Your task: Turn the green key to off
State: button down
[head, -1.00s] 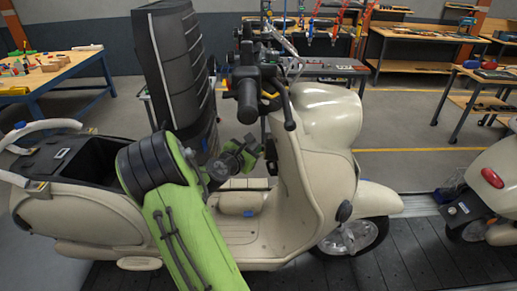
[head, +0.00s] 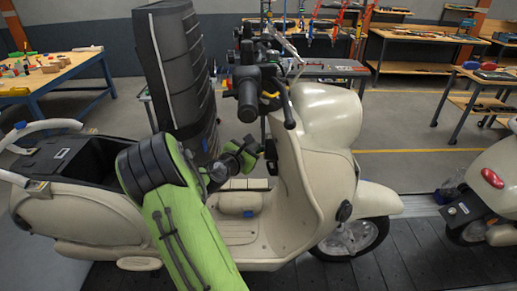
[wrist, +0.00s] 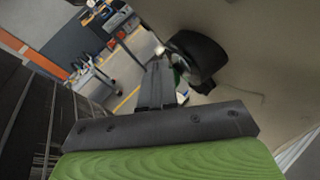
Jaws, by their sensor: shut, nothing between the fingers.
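A cream scooter (head: 318,165) stands side-on in the head view, with its black handlebar (head: 247,98) above the inner side of its front shield. My gripper (head: 270,157) is close to that inner side, below the handlebar. In the wrist view its dark fingers (wrist: 158,70) are together, with nothing seen between them. A black rounded housing (wrist: 197,55) is just right of the fingertips. A small green bit, probably the green key (wrist: 178,76), shows beside the fingertips, partly hidden by them. Whether they touch it, and how the key is turned, I cannot tell. In the head view the key is hidden.
A tall black panel (head: 178,75) rises behind my arm. A second scooter (head: 492,190) stands at the right on the dark slat conveyor (head: 425,250). Workbenches (head: 425,45) are at the back, with open floor before them.

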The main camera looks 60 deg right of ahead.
jog(key=shift+w+a+f, duration=0.1)
jog(key=shift+a+f, duration=0.1)
jog(key=shift+f, duration=0.6)
jog(key=shift+a, duration=0.1)
jog(key=r+p+v, duration=0.1)
jog(key=v, duration=0.6)
jog(key=shift+a+r, duration=0.2)
jog(key=shift+r, duration=0.15)
dwell(0.3)
dwell(0.5)
